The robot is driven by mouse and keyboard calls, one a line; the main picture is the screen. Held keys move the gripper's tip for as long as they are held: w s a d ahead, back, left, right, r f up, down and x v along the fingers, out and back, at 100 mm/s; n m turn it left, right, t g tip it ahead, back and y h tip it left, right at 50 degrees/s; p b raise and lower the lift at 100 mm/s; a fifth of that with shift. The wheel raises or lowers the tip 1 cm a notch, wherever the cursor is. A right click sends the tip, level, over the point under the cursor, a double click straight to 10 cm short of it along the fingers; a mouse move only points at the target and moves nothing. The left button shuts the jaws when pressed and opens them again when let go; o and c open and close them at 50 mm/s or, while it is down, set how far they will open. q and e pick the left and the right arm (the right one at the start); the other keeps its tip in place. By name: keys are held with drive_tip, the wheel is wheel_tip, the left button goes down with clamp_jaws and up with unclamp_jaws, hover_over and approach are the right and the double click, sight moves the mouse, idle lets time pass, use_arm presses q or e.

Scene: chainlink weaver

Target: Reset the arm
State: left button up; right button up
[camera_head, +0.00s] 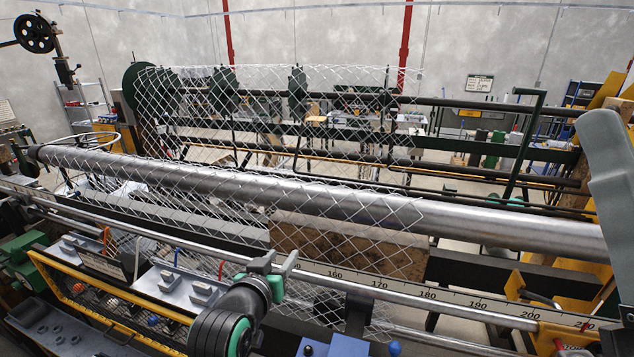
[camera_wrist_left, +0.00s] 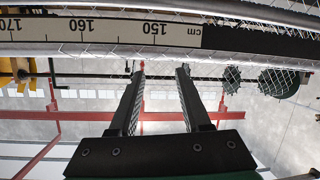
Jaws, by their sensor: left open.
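My left gripper (camera_head: 276,262) is at the lower middle of the head view, in front of the machine's front bar. In the left wrist view its two black fingers (camera_wrist_left: 160,72) are spread apart, with nothing between them. They point toward the measuring scale (camera_wrist_left: 120,27), near the 150 and 160 marks, and appear apart from it. The scale also shows in the head view (camera_head: 455,299). My right gripper is not in view. Wire chain-link mesh (camera_head: 350,235) hangs around the long steel tube (camera_head: 480,221).
The tube and dark rails (camera_head: 470,104) cross the view behind the gripper. A yellow-edged frame (camera_head: 100,305) with small metal parts stands at the lower left. A brown board (camera_head: 345,245) stands behind the mesh. Yellow machine parts (camera_head: 565,335) are at the right.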

use_arm(q)
drive_tip(key=s+a+r+t, duration=0.2)
drive_tip(key=a+r, duration=0.1)
drive_tip(key=r, duration=0.4)
drive_tip(key=s+a+r+t, duration=0.3)
drive_tip(key=r, duration=0.4)
drive_tip(key=s+a+r+t+y, duration=0.15)
drive_tip(key=s+r+t, duration=0.25)
drive_tip(key=s+r, duration=0.7)
drive_tip(key=s+a+r+t+h, duration=0.1)
drive_tip(key=s+a+r+t, duration=0.3)
drive_tip(key=s+r, duration=0.6)
wheel_tip(320, 180, down, 21)
drive_tip(key=s+d+b, duration=0.1)
drive_tip(key=s+b, duration=0.1)
drive_tip(key=b, duration=1.7)
drive_tip(key=shift+w+f+y, duration=0.1)
drive_tip(key=shift+f+y, duration=0.05)
drive_tip(key=shift+y, duration=0.1)
